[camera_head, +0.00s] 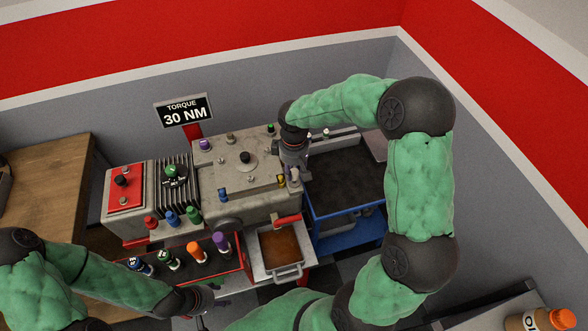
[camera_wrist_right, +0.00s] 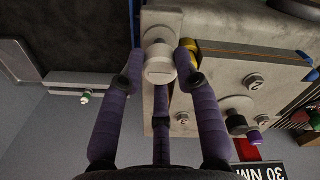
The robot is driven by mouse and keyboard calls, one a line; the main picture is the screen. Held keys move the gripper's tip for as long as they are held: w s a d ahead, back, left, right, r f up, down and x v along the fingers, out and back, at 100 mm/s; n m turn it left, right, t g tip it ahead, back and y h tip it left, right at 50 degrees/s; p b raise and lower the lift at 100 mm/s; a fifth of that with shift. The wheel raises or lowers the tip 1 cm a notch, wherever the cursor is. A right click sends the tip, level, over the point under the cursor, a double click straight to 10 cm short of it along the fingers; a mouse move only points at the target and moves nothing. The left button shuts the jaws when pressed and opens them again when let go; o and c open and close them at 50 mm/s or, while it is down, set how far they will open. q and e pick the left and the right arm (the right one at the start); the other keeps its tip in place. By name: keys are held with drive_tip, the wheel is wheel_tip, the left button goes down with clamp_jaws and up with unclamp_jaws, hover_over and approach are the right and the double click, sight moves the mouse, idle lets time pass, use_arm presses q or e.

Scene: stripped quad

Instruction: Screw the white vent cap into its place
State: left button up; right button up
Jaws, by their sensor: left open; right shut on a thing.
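The white vent cap (camera_wrist_right: 160,68) shows in the right wrist view between the purple fingers of my right gripper (camera_wrist_right: 162,80), which is shut on it. The cap is over the edge of the grey engine block (camera_wrist_right: 215,80); whether its thread is engaged is hidden. In the head view my right gripper (camera_head: 295,174) points down at the right edge of the block (camera_head: 235,170), hiding most of the cap. My left gripper (camera_head: 210,303) is open and empty at the bottom, in front of the bench and clear of the block.
A yellow cap (camera_head: 281,181) sits close beside the right gripper. A blue cap (camera_head: 223,195) and several bolts stand on the block. A red-edged tray (camera_head: 239,258) holds coloured bottles in front. A blue cart (camera_head: 355,232) stands at the right. A torque sign (camera_head: 184,110) rises behind.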

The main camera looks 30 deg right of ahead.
sight(294, 172)
drive_tip(key=shift+f+b, duration=0.8)
drive_tip(key=shift+f, duration=0.5)
idle(0.4)
drive_tip(key=o, duration=1.1)
drive_tip(key=shift+r, duration=0.15)
wheel_tip(294, 172, up, 12)
drive_tip(key=shift+f, duration=0.1)
